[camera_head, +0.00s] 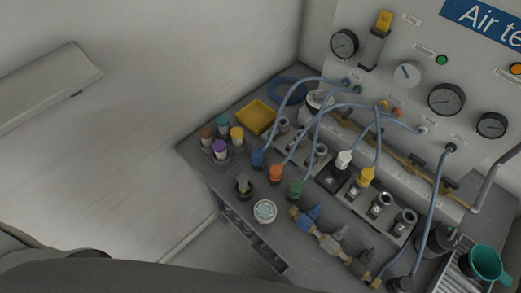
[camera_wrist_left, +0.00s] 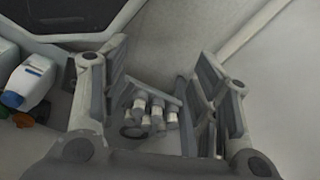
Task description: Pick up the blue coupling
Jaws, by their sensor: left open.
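The blue coupling (camera_head: 257,158) sits on the grey bench in the head view, at the end of a light blue hose. It is in a row with an orange coupling (camera_head: 276,173) and a green coupling (camera_head: 296,188). My left gripper (camera_wrist_left: 163,75) is open in the left wrist view, with its fingers wide apart. Several small white cylinders (camera_wrist_left: 156,108) show between the fingers, farther off. I cannot make out the blue coupling in the wrist view. Neither gripper shows in the head view.
Several colour-capped cylinders (camera_head: 220,148) and a yellow tray (camera_head: 255,117) stand left of the couplings. Brass fittings (camera_head: 330,243) lie at the front. Hoses rise to the gauge panel (camera_head: 420,60). A teal cup (camera_head: 485,262) is at the right. Clear floor lies left.

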